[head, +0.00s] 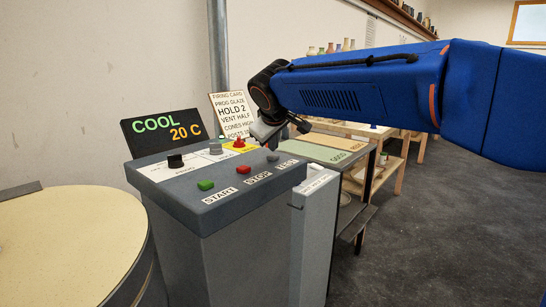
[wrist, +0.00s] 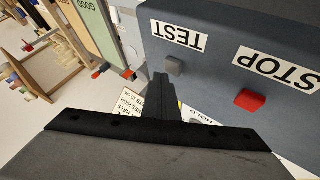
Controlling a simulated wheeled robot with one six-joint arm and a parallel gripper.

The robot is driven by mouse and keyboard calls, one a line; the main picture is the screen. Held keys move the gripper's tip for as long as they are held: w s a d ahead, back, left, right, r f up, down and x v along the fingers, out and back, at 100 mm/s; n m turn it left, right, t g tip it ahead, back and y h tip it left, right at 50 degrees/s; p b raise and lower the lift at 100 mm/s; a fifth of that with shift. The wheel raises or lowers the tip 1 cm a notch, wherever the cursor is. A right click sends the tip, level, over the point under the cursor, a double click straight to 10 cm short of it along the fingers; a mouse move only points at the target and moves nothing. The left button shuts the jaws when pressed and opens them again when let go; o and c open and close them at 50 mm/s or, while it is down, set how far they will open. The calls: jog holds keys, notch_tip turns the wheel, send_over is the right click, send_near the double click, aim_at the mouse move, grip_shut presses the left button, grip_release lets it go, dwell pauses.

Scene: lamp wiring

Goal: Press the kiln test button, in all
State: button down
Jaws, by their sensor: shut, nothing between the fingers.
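The grey test button (head: 272,157) sits on the sloped top of the grey kiln control box (head: 230,225), beside the TEST label (head: 287,164). In the wrist view the button (wrist: 174,65) and its label (wrist: 178,36) show upside down. My gripper (head: 267,146) is shut and empty, pointing down over the right part of the panel. In the wrist view its dark fingertips (wrist: 161,77) appear just beside and below the button. I cannot tell whether they touch it; a gap seems to show.
The red STOP button (head: 243,169) and green START button (head: 205,185) are left of the test button. A black knob (head: 175,160) and a red button on a yellow plate (head: 239,143) stand further back. A display (head: 162,131) reads COOL 20 C beside a firing card (head: 227,115).

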aim_at(274, 157)
jog(key=shift+f, duration=0.25)
jog(key=shift+f, duration=0.55)
dwell(0.9)
jog(key=shift+r, duration=0.95)
jog(key=shift+r, duration=0.1)
jog(key=shift+r, duration=2.4)
